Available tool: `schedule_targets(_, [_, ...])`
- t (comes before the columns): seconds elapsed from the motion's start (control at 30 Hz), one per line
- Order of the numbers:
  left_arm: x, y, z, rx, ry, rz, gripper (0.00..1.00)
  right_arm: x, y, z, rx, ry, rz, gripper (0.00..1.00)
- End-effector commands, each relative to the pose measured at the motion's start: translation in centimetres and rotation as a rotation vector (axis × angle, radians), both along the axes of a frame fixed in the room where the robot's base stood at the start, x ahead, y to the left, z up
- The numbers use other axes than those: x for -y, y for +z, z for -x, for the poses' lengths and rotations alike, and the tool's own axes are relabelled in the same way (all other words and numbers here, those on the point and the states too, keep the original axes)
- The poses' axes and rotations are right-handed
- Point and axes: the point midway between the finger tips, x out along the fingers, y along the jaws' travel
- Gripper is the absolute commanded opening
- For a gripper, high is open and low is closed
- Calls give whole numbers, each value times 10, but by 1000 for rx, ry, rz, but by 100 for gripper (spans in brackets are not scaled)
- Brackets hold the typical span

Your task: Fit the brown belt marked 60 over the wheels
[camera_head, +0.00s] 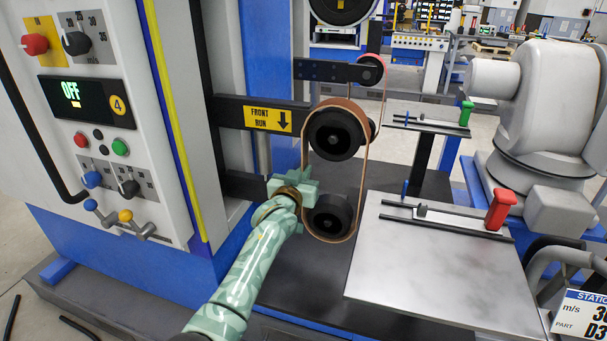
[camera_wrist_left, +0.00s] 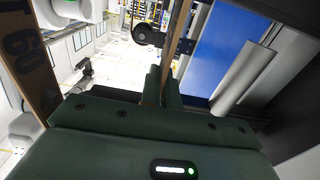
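The brown belt (camera_head: 363,180) is a tall loop that passes over the upper black wheel (camera_head: 336,134) and hangs down around the lower black wheel (camera_head: 329,214). Whether it is fully seated on either wheel I cannot tell. My left gripper (camera_head: 306,188) is at the loop's left run, between the two wheels. In the left wrist view the fingers (camera_wrist_left: 162,88) are closed on a strand of the belt (camera_wrist_left: 177,40); the other strand, marked 60, shows at the left edge. A small roller (camera_head: 370,70) sits above right on an arm. My right gripper is not in view.
The control panel (camera_head: 90,120) at left reads OFF. A grey table (camera_head: 440,265) with a red-handled clamp (camera_head: 499,210) stands right of the wheels. A second table with a green handle (camera_head: 465,113) is behind. A large grey machine (camera_head: 545,110) stands at right.

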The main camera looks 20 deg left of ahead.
Motion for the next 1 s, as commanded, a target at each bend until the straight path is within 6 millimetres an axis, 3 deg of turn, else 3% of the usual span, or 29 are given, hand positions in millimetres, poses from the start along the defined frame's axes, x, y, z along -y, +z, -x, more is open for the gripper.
schedule_targets(0.9, [0, -8, 0, 1, 0, 1, 0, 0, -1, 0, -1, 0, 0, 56])
schedule_targets(1.0, [0, -8, 0, 1, 0, 1, 26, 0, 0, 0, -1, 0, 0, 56])
